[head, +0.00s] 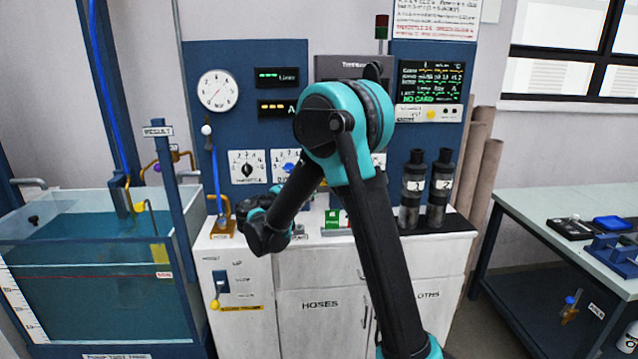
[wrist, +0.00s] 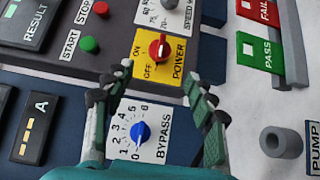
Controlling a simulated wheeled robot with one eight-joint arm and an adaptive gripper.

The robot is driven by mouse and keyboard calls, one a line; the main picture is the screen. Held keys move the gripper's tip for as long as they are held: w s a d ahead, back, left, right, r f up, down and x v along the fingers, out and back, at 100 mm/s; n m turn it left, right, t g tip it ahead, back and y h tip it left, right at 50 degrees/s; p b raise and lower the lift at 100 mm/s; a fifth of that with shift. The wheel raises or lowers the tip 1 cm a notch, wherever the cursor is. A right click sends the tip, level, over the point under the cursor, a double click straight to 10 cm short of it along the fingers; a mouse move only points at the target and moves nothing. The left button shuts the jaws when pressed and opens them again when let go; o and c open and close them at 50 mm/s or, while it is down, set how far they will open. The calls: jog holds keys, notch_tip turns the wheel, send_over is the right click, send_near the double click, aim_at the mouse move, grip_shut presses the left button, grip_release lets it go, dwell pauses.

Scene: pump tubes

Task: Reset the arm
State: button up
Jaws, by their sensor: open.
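My arm (head: 375,240) rises from the lower middle of the head view to a teal elbow and bends down to the left over the white cabinet. The hand end is partly hidden behind the forearm in that view. In the wrist view my gripper (wrist: 158,82) is open, with a finger on each side and nothing between them. Between and beyond the fingers are the blue BYPASS dial (wrist: 140,132) and the red POWER knob (wrist: 158,50) on its yellow plate. I cannot tell how far the fingertips are from the panel.
START (wrist: 89,44) and STOP (wrist: 101,9) buttons and a green PASS block (wrist: 256,52) show in the wrist view. A water tank (head: 100,290) stands left. Two dark cylinders (head: 412,190) (head: 441,188) stand right of my arm. A bench (head: 545,210) is far right.

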jog(key=shift+s+a, duration=0.35)
jog(key=s+d+f+m+g+y, duration=0.2)
jog(key=s+d+f+g, duration=0.1)
jog(key=s+d+f, duration=0.4)
jog(key=s+d+f+m+g+y, duration=0.25)
jog(key=s+d, duration=0.35)
jog(key=d, duration=0.3)
jog(key=s+a+f+m+g+y, duration=0.1)
jog(key=s+f+y, duration=0.3)
jog(key=s, duration=0.6)
jog(key=s+a+f+m+g+y, duration=0.1)
jog(key=s+f+m+g+y, duration=0.1)
jog(key=s+f, duration=0.4)
jog(key=s+m+y, duration=0.1)
jog(key=s+y, duration=0.1)
jog(key=s, duration=0.2)
jog(key=shift+s+a+f+m, duration=0.15)
jog(key=shift+s+f+m, duration=0.05)
jog(key=shift+f+m, duration=0.2)
